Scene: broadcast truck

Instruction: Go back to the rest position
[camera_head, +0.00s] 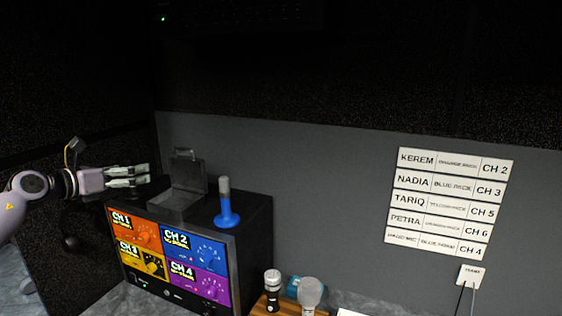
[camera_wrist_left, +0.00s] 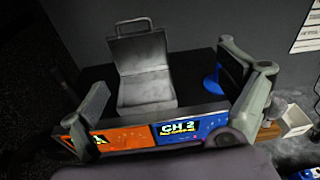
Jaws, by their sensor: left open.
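My left gripper (camera_head: 127,176) comes in from the left in the head view, level with the top of the monitor. It is open and empty. In the left wrist view its two fingers (camera_wrist_left: 168,106) stand wide apart, with a grey open case (camera_wrist_left: 142,62) visible between and beyond them. The case (camera_head: 186,180) sits on top of the monitor with its lid up, to the right of the gripper in the head view. I cannot tell whether the fingertips are apart from it in depth. My right gripper is not in view.
The monitor (camera_head: 245,262) shows coloured channel panels. A blue object with a grey upright handle (camera_head: 227,215) stands on it. Microphones (camera_head: 272,285) and (camera_head: 311,292) stand on a wooden surface below. A label board (camera_head: 450,205) hangs on the grey wall.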

